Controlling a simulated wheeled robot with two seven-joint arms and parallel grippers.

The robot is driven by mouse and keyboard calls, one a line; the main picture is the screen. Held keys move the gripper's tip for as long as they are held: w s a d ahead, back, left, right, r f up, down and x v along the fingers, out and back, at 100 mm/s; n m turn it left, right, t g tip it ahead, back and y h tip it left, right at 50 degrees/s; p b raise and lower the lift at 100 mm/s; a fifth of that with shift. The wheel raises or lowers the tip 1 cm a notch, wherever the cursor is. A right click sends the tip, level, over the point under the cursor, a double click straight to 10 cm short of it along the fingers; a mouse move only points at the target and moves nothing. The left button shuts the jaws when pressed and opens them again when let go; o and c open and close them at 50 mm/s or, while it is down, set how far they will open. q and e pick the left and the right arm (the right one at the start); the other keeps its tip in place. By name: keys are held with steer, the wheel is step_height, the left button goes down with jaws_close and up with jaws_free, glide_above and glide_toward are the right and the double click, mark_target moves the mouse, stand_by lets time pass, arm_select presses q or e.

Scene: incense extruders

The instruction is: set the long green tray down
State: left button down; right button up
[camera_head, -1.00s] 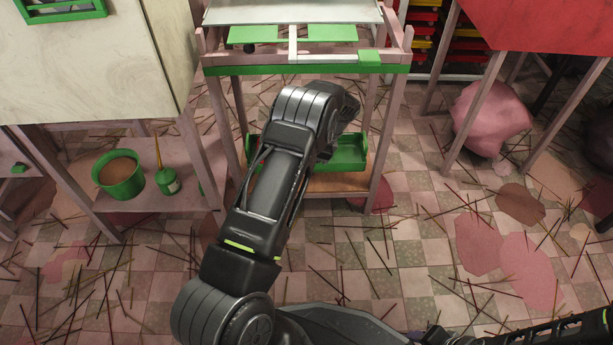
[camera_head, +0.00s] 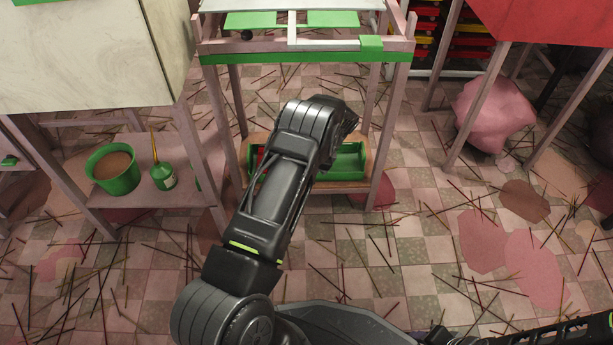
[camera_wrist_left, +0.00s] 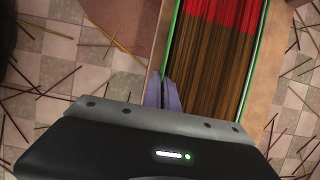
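The long green tray (camera_head: 350,163) is at the lower shelf (camera_head: 346,187) of the middle stand, its long side running left to right. My left arm covers its middle in the head view. In the left wrist view the tray's green rim (camera_wrist_left: 246,82) frames brown incense sticks (camera_wrist_left: 205,75) with red ends. My left gripper (camera_wrist_left: 163,92) is shut on the tray's near side wall. The tray looks resting on the shelf or just above it; I cannot tell if it touches. My right gripper is not in view.
The stand's upper frame with a green front strip (camera_head: 306,57) is above the shelf. To the left, a low shelf holds a green pot (camera_head: 113,170) and a green bottle (camera_head: 163,177). A pink lump (camera_head: 492,115) lies right. Thin sticks litter the tiled floor.

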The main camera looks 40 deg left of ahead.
arm_select(q)
steer(key=c, duration=2)
jaws_free()
steer(key=shift+c, duration=0.2)
steer(key=o, duration=0.4)
steer(key=shift+c, duration=0.2)
steer(key=p+v, duration=0.4)
steer(key=v, duration=0.7)
steer(key=shift+a, duration=0.1)
steer(key=shift+w+d+r+p, duration=0.1)
steer(key=shift+d+r+p, duration=0.2)
steer(key=shift+r, duration=0.3)
steer(key=shift+f, duration=0.1)
